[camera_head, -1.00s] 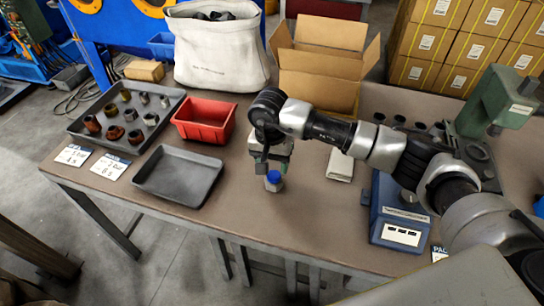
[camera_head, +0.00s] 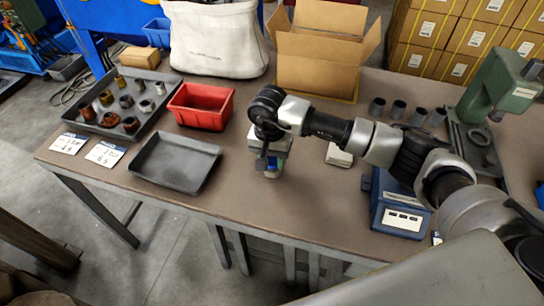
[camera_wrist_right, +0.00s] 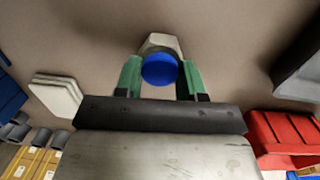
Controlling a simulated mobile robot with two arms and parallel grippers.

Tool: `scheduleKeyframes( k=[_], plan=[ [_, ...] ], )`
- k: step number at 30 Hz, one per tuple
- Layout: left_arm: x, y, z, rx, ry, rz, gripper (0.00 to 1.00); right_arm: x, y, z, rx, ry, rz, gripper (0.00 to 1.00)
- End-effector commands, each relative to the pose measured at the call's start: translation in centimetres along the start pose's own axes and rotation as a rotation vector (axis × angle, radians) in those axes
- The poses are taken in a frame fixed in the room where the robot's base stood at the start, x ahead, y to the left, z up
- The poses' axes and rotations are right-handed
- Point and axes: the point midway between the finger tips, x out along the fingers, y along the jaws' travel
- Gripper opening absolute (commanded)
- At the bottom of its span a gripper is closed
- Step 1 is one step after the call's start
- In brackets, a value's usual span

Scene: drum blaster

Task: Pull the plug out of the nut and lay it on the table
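The grey hex nut (camera_head: 271,174) stands on the brown table near its front edge. The blue plug sits in its top and shows as a round blue disc in the right wrist view (camera_wrist_right: 160,69), with part of the nut (camera_wrist_right: 161,41) behind it. My right gripper (camera_head: 268,161) points down at the nut and largely covers the plug in the head view. Its two green fingertips, seen in the wrist view (camera_wrist_right: 160,78), stand on either side of the plug, with small gaps showing; it looks open. My left gripper is not in view.
An empty dark tray (camera_head: 155,172) and a red bin (camera_head: 201,124) lie left of the nut. A tray of metal fittings (camera_head: 71,116) is farther left. A pale pad stack (camera_head: 339,155) and a blue device (camera_head: 398,218) are to the right. The table (camera_head: 232,205) is bare around the nut.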

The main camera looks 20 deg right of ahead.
Motion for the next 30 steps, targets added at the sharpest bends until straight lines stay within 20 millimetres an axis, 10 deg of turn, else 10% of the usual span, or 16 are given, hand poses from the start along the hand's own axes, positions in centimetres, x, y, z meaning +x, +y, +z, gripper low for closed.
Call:
scheduleKeyframes(
  k=[30],
  plan=[
    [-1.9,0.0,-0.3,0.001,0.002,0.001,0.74,-3.9,0.2,0.1,0.000,0.001,-0.001,0.15]
  ],
)
